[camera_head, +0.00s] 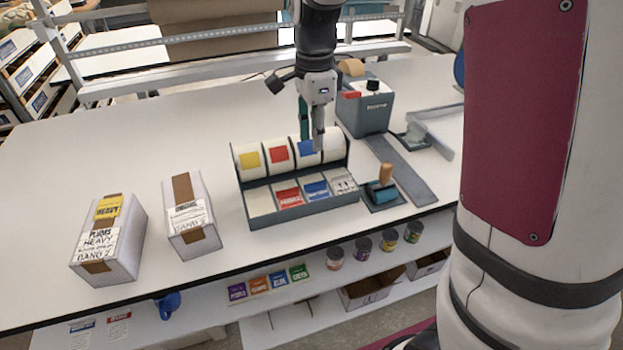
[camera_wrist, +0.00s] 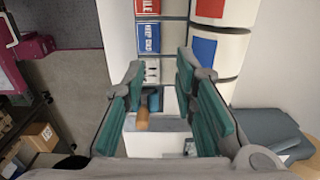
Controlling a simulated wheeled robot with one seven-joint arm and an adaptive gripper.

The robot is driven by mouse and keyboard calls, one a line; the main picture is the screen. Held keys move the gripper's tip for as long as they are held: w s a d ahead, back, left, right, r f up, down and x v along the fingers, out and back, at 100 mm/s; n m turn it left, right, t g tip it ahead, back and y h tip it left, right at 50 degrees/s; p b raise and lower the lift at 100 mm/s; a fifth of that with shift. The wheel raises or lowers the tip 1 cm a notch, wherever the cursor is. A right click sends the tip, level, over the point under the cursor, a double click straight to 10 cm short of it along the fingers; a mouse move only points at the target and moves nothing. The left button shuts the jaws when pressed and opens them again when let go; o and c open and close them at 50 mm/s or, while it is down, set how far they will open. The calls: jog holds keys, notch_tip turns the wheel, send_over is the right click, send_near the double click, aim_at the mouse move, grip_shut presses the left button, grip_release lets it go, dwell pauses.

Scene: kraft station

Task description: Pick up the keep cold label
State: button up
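The keep cold label (camera_wrist: 148,37) is a blue card with white lettering. It lies in the front row of a grey dispenser (camera_head: 305,213), where the blue label also shows in the head view (camera_head: 316,189). A red fragile label (camera_head: 289,197) is to its left, and a white label with dark marks (camera_head: 343,185) is to its right. My gripper (camera_wrist: 160,76) is open and empty, with teal finger pads apart. In the head view my gripper (camera_head: 311,140) hangs over the rolls at the back of the dispenser, by the roll with a blue square (camera_head: 308,147).
A grey machine (camera_head: 365,112) stands behind right. A teal tool with a wooden handle (camera_head: 385,175) lies close on the right. The table's left rear is clear.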

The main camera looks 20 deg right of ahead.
send_over(315, 188)
notch_tip(315, 188, down, 6)
jog(key=shift+w+a+f, duration=0.1)
jog(key=shift+f, duration=0.05)
notch_tip(315, 188, down, 5)
jog(key=shift+p, duration=0.7)
jog(key=shift+f, duration=0.7)
grip_shut()
